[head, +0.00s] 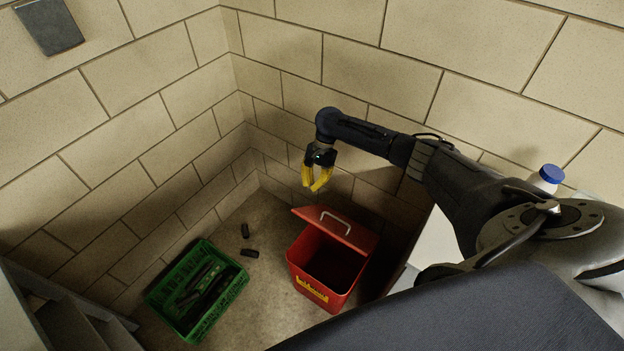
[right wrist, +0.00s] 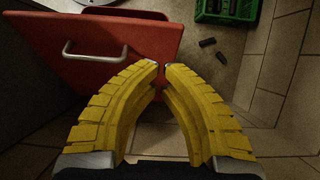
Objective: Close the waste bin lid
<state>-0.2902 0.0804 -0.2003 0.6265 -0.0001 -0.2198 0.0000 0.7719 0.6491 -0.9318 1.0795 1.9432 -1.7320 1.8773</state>
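The red waste bin (head: 312,284) stands on the floor with its top open and a dark inside. Its red lid (head: 355,236) is raised and tilted up at the wall side, with a metal handle (head: 335,219). In the right wrist view the lid (right wrist: 130,35) and handle (right wrist: 95,52) are at upper left, beyond the left finger. My right gripper (head: 313,188) points down above the lid's upper edge, apart from it as far as I can see. Its yellow fingertips (right wrist: 161,66) nearly meet, with nothing between them. My left gripper is out of view.
A green crate (head: 237,287) with dark items stands left of the bin. Two small dark pieces (head: 249,253) lie on the floor between. Block walls close in behind and at left. A blue-capped white bottle (head: 546,179) stands at right, behind my arm.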

